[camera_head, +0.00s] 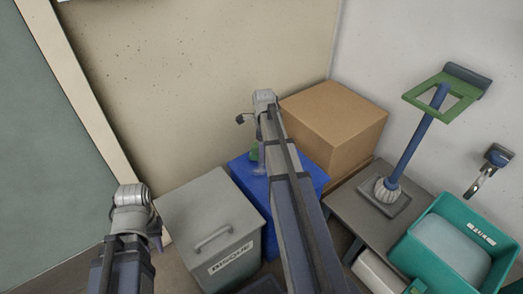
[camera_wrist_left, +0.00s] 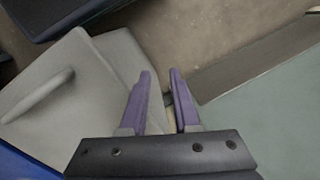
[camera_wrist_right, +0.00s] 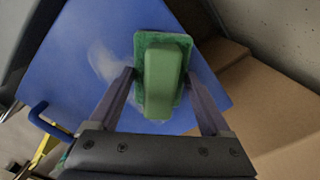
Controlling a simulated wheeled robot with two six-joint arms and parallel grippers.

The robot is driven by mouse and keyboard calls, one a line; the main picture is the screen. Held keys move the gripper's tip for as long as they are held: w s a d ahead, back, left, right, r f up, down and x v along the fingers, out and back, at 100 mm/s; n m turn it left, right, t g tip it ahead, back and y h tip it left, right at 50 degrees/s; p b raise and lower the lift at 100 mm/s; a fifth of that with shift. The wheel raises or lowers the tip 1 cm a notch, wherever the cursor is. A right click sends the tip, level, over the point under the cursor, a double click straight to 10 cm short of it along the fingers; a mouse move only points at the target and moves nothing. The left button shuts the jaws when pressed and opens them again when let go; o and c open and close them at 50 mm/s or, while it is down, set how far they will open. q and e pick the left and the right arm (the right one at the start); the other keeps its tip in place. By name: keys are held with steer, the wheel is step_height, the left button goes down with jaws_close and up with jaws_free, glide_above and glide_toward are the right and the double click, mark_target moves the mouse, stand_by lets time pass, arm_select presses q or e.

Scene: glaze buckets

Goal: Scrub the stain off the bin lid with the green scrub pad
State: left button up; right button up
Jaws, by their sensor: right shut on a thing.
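The green scrub pad (camera_wrist_right: 163,78) has a raised block handle and lies against the blue bin lid (camera_wrist_right: 75,75). My right gripper (camera_wrist_right: 160,76) is shut on its handle, one finger on each side. A pale whitish stain (camera_wrist_right: 104,62) shows on the lid left of the pad, with more pale colour at its lower edge. Part of the stain may be hidden under the pad. In the head view the pad (camera_head: 254,154) is a small green patch on the lid (camera_head: 250,185), partly covered by my right arm. My left gripper (camera_wrist_left: 160,75) is open and empty, beside a grey bin.
The grey bin labelled BISQUE (camera_head: 207,215) stands left of the blue bin. A cardboard box (camera_head: 333,118) stands behind right. A grey table (camera_head: 350,212) holds a brush with a blue handle (camera_head: 415,148) and a teal tub (camera_head: 447,250). Walls close off the back.

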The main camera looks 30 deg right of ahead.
steer(key=shift+d, duration=0.65)
steer(key=shift+s, duration=0.15)
steer(key=shift+s+d, duration=0.15)
steer(key=shift+s, duration=1.5)
steer(key=shift+s+d+f, duration=0.1)
steer(key=shift+s+f, duration=0.05)
steer(key=shift+s, duration=1.65)
steer(key=shift+s, duration=0.1)
